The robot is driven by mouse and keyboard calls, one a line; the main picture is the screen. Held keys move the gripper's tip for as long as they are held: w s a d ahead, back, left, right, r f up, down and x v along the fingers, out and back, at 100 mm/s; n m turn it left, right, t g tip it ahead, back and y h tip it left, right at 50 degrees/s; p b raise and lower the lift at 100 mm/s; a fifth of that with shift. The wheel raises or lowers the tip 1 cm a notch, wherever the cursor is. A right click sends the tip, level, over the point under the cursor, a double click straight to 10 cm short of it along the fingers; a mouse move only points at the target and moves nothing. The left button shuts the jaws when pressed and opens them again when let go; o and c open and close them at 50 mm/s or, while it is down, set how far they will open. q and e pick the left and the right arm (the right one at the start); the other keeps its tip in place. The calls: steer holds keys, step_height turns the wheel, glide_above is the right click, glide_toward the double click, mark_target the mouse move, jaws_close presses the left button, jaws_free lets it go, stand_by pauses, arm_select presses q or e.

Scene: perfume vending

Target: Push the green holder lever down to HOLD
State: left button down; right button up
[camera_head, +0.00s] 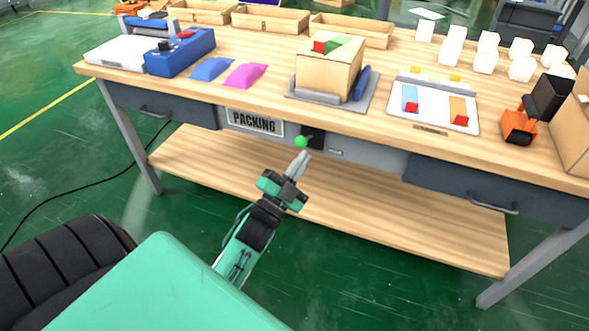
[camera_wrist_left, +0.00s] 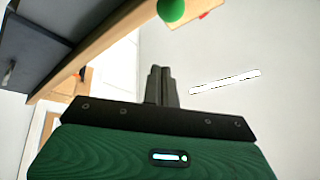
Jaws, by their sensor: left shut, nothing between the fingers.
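The green ball knob of the holder lever (camera_head: 301,142) stands out from a small black bracket (camera_head: 314,137) on the front of the packing table, just below the tabletop edge. The knob also shows at the top of the left wrist view (camera_wrist_left: 171,10). My left gripper (camera_head: 304,154) is shut and empty. Its fingertips are just below and beside the knob in the head view. In the left wrist view the closed fingers (camera_wrist_left: 161,72) point up toward the knob, with a gap in the picture between them. I cannot tell whether they touch. My right gripper is not in view.
The table (camera_head: 420,141) has a PACKING sign (camera_head: 255,122) left of the lever and drawers at both sides. A cardboard box (camera_head: 328,75) stands on a grey base above the lever. A wooden lower shelf (camera_head: 400,227) lies beneath.

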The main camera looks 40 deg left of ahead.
mark_target(303, 147)
arm_select(q)
steer(key=shift+w+a+f+b, duration=0.15)
steer(key=shift+w+a, duration=0.3)
steer(key=shift+w, duration=0.4)
steer(key=shift+w+a+r+b, duration=0.1)
steer(key=shift+w+a, duration=0.35)
steer(key=shift+w, duration=0.4)
steer(key=shift+w+a+f+b, duration=0.15)
steer(key=shift+w+a, duration=0.3)
steer(key=shift+w, duration=0.4)
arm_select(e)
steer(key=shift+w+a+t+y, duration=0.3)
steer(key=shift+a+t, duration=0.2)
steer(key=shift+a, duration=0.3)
